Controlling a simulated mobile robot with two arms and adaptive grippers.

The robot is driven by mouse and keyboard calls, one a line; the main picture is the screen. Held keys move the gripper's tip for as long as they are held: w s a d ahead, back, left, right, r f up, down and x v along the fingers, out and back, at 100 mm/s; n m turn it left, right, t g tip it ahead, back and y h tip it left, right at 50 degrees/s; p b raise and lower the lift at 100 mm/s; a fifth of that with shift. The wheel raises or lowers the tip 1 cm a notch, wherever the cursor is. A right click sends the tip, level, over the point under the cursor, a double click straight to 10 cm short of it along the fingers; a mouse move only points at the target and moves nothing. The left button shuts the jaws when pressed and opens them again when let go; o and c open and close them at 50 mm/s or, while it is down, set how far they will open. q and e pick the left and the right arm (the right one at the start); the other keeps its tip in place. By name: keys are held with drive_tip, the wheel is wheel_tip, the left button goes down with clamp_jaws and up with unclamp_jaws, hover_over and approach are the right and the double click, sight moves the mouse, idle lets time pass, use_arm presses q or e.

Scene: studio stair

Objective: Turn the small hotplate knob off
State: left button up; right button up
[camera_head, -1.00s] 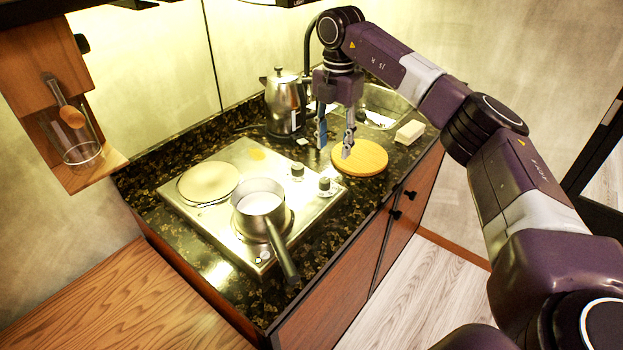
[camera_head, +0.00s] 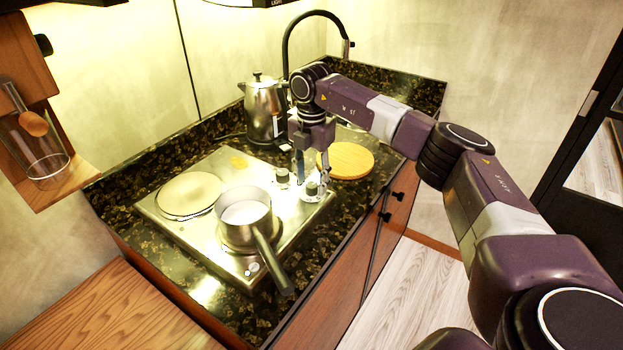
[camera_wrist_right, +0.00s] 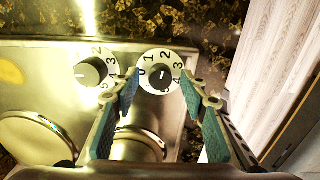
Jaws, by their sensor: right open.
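The steel hotplate (camera_head: 165,222) has two dark knobs at its right end, each on a white numbered dial. The knob nearer the front edge (camera_head: 311,188) shows in the right wrist view (camera_wrist_right: 158,79), its white mark pointing roughly up the picture, away from 0. The other knob (camera_head: 282,175) is left of it in the wrist view (camera_wrist_right: 90,71), its mark pointing left. My right gripper (camera_head: 310,178) is open, pointing down over the front knob. In the wrist view its fingertips (camera_wrist_right: 159,84) lie either side of that knob; contact cannot be told. My left gripper is not in view.
A saucepan (camera_head: 244,212) with its handle toward the front stands on the front burner. The other burner (camera_head: 190,193) is bare. A kettle (camera_head: 266,112) stands behind the gripper, and a round wooden board (camera_head: 346,160) lies to its right.

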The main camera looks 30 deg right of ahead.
drive_tip(key=shift+f, duration=0.25)
drive_tip(key=shift+c, duration=0.3)
clamp_jaws()
